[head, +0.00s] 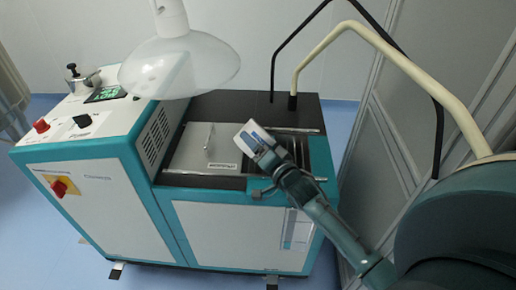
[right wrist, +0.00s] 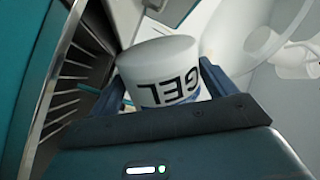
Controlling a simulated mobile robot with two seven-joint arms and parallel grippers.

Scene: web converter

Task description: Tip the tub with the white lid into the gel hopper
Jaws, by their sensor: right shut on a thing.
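A white tub (head: 250,137) marked GEL is in my right gripper (head: 264,153), over the top of the teal and white machine. In the right wrist view the tub (right wrist: 157,62) sits between the two fingers of the gripper (right wrist: 160,85), and its lettering is upside down. The tub looks tilted in the head view. I cannot tell its lid from its base, nor whether anything flows out. An open slatted bay (head: 298,146), likely the gel hopper, lies just right of the tub; its slats (right wrist: 65,85) show at left in the wrist view. My left gripper is out of view.
A closed metal cover (head: 205,148) with a handle lies left of the tub. A translucent dome (head: 180,66) hangs above the machine. Cream and black bent tubes (head: 385,47) rise behind the bay on the right. A control panel (head: 105,93) is at left.

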